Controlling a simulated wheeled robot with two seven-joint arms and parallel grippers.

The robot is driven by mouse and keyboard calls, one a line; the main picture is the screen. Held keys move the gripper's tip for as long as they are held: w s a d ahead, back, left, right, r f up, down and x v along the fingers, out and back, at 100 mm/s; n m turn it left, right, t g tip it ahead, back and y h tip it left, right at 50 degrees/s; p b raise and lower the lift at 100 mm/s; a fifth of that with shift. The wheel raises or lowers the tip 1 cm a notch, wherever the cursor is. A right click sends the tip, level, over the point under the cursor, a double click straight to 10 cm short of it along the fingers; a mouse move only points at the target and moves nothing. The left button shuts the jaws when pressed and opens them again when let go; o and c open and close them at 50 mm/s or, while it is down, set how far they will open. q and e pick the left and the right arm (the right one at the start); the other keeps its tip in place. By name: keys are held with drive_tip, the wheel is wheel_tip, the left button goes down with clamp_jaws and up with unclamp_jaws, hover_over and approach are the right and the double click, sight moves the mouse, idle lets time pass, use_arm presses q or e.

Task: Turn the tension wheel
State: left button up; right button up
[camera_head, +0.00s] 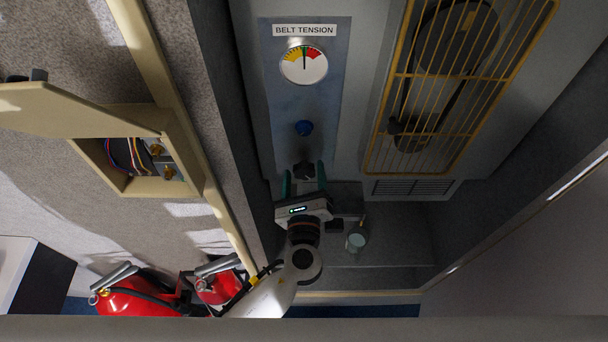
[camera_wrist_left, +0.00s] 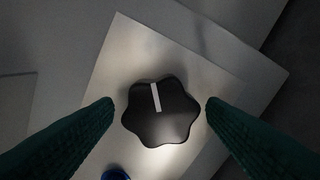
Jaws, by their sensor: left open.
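The tension wheel (camera_head: 304,170) is a black lobed knob on the panel below the belt tension gauge (camera_head: 303,64). In the left wrist view the wheel (camera_wrist_left: 160,112) shows whole, with a white line pointing up and slightly left. My left gripper (camera_head: 304,181) is open, with one green finger on each side of the wheel. In the left wrist view its fingertips (camera_wrist_left: 160,106) stand apart from the wheel, with a gap on both sides. The gauge needle points about straight up, between the yellow and red bands. My right gripper is not in view.
A yellow guard grille (camera_head: 400,120) covers pulleys at the right. A mug (camera_head: 355,242) stands on the ledge below. An open wiring box (camera_head: 118,183) and red fire extinguishers (camera_head: 137,297) are at the left.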

use_arm(q)
drive_tip(key=s+b, duration=0.5)
drive_tip(key=s, duration=0.7)
drive_tip(key=shift+w, duration=0.1)
drive_tip(key=s+a+f+n+g+b, duration=0.2)
drive_tip(key=a+f+n+g, duration=0.1)
drive_tip(key=f, duration=1)
drive_tip(key=s+a+f+n+g+b, duration=0.1)
drive_tip(key=a+f+n+g, duration=0.2)
drive_tip(key=f, duration=1)
drive_tip(key=s+a+f+n+g+b, duration=0.2)
drive_tip(key=f+n+g, duration=0.15)
drive_tip(key=f, duration=0.95)
drive_tip(key=s+a+f+n+g+b, duration=0.2)
drive_tip(key=s+a+f+n+g, duration=0.1)
drive_tip(key=s+a+f+n, duration=0.4)
drive_tip(key=s+a+f+n+g+b, duration=0.2)
drive_tip(key=s+a+f+n+g, duration=0.2)
drive_tip(key=s+a+f+n, duration=0.4)
drive_tip(key=s+f+n, duration=0.3)
drive_tip(key=s+f, duration=0.4)
drive_tip(key=shift+s+a+f+n, duration=0.15)
drive_tip(key=shift+a+n, duration=0.1)
drive_tip(key=shift+n, duration=0.1)
